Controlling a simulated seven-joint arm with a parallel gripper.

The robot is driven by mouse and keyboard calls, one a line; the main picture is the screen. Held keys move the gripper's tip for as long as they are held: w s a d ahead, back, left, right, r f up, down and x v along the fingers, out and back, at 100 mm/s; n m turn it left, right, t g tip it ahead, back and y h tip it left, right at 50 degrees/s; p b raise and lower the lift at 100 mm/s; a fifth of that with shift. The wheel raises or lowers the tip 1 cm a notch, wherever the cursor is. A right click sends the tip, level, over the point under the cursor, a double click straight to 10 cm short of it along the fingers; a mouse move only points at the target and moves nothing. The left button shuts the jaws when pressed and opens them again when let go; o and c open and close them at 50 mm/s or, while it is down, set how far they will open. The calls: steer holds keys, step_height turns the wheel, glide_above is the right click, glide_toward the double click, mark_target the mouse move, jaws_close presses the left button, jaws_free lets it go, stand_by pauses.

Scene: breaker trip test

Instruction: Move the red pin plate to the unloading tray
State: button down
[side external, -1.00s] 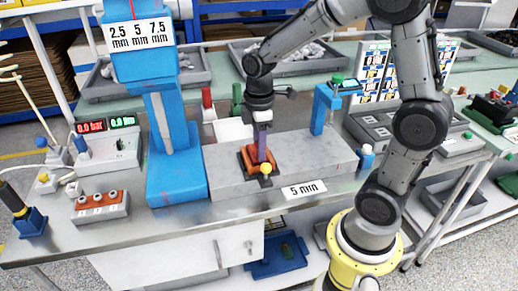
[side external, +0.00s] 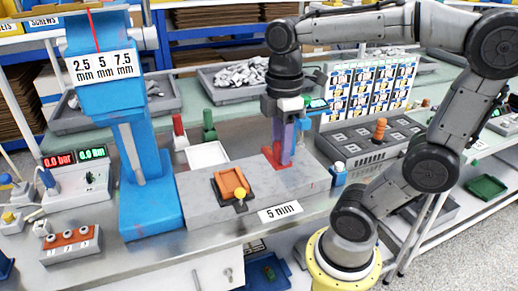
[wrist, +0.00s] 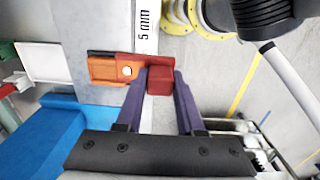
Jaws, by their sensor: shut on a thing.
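My gripper (side external: 283,160) has purple fingers pointing down, over the right part of the grey block (side external: 200,205). It is shut on the red pin plate (side external: 271,157), which also shows between the fingertips in the wrist view (wrist: 160,84). A flat red arm of the plate reaches left there. In the side view I cannot tell whether the plate touches the block. An orange piece (side external: 230,182) sits in a dark nest on the block, left of my gripper. A white tray (side external: 207,155) behind the block looks empty; I cannot tell whether it is the unloading tray.
A blue column (side external: 145,190) stands left of the block. Red (side external: 180,130) and green (side external: 209,125) posts stand near the white tray. A grey compartment tray (side external: 350,142) with an orange stack (side external: 380,129) is to the right. A small white-and-blue bottle (side external: 338,173) stands beside the block.

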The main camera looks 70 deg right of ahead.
steer(key=shift+r, duration=0.2)
steer(key=w+d+r+n, duration=0.1)
steer(key=w+d, duration=0.1)
steer(key=w, duration=0.4)
steer(key=m, duration=0.1)
glide_toward(209, 162)
steer(key=shift+s+a+f, duration=0.35)
steer(key=shift+s+f, duration=0.1)
steer(key=shift+w+d+f, duration=0.2)
steer(key=shift+w+f, duration=0.25)
steer(key=shift+f, duration=1.7)
steer(key=shift+f, duration=0.1)
